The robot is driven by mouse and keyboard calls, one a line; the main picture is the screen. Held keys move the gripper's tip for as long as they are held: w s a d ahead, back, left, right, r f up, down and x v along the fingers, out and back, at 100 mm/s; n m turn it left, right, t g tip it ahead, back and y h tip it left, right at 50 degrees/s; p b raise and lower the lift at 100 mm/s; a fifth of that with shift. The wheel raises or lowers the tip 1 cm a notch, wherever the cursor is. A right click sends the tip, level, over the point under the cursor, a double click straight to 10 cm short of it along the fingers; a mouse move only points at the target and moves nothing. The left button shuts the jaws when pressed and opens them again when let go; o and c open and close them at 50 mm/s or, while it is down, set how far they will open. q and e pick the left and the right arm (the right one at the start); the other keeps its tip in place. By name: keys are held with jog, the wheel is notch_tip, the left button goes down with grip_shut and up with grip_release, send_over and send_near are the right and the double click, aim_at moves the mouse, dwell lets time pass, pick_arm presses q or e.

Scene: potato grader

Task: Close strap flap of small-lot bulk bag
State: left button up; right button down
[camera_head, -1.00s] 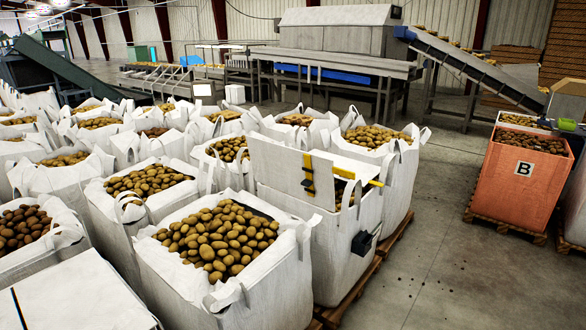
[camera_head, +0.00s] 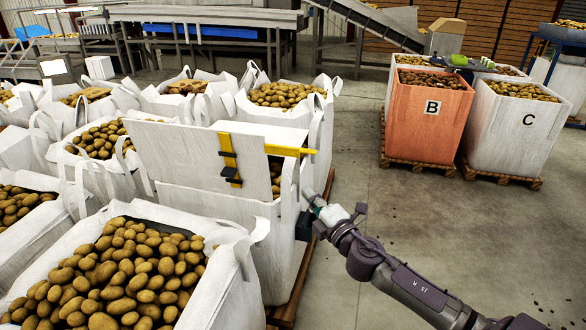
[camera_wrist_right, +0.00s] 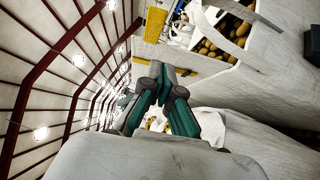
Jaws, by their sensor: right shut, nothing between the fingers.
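The small-lot bulk bag (camera_head: 225,228) is white and stands among other bags. Its flap (camera_head: 185,158) is a pale panel standing up, with a yellow strap (camera_head: 228,158) and black buckle hanging on its face. Another yellow strip (camera_head: 290,150) runs along the bag's top edge, and potatoes show behind it. A black block (camera_head: 304,226) sits on the bag's side. My right gripper (camera_head: 311,198) is beside the bag's right side, below the yellow strip. In the right wrist view its fingers (camera_wrist_right: 158,70) are shut and empty, with the yellow strap (camera_wrist_right: 154,24) beyond. My left gripper is not in view.
Open white bags of potatoes crowd the left, one (camera_head: 110,275) directly in front. An orange box marked B (camera_head: 425,120) and a white box marked C (camera_head: 520,130) stand on pallets at right.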

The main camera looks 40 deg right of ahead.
jog(key=r, duration=0.2)
jog(key=p, duration=0.2)
send_near(288, 153)
jog(key=w+a, duration=0.2)
jog(key=w, duration=0.2)
jog(key=shift+w+d+r, duration=0.25)
jog(key=shift+w+d, duration=0.35)
jog(key=shift+d, duration=0.1)
jog(key=shift+w+d, duration=0.35)
jog(key=shift+d, duration=0.15)
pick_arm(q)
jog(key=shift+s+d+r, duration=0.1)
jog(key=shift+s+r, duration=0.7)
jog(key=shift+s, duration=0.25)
pick_arm(e)
jog(key=shift+r, duration=0.1)
jog(key=shift+d, duration=0.1)
